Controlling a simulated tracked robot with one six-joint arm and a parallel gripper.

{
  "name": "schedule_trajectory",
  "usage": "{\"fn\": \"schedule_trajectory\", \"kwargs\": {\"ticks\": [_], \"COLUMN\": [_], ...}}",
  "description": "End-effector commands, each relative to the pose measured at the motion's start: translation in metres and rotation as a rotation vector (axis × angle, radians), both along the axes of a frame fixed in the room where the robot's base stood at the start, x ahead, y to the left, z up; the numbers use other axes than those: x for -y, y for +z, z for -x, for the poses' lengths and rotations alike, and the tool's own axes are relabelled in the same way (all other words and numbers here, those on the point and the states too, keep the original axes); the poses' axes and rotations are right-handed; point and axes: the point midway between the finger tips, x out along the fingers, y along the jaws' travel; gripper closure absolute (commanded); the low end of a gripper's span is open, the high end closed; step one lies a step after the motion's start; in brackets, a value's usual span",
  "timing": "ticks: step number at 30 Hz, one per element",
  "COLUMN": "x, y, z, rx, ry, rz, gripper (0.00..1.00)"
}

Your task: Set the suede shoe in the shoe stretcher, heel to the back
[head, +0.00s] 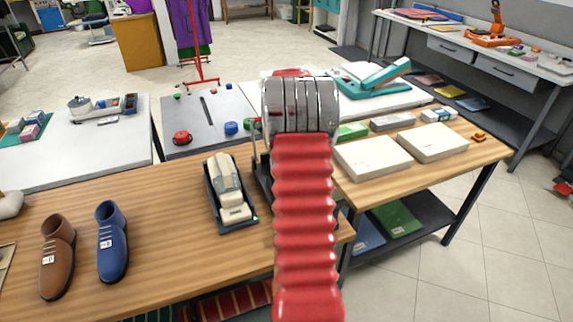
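A brown ankle-high shoe (58,272) and a blue one (113,259) stand upright side by side on the wooden table, each with a small white tag. Their openings are at the far end and their toes point toward me. I cannot tell which is suede. A cream, shoe-shaped form in a dark tray (254,219), apparently the shoe stretcher, sits to their right, with no shoe on it. My red ribbed arm and its silver joint rise just right of the stretcher. My gripper is not clearly visible; the arm hides that area.
The wooden table (165,220) has clear room between the blue shoe and the stretcher. Flat white boxes (372,158) lie right of my arm. A grey board (205,115) with red and blue knobs stands behind. A beige object (8,205) is at the left edge.

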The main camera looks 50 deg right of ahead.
Motion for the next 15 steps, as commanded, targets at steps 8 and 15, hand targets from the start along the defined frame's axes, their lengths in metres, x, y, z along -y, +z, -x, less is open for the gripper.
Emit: {"fn": "schedule_trajectory", "kwargs": {"ticks": [8,15], "x": [0.0001,0.0], "y": [-0.0031,-0.0054], "z": [-0.0001,-0.0002], "rx": [0.0,0.0], "ry": [0.0,0.0], "rz": [0.0,0.0], "gripper": [1.0,1.0]}}
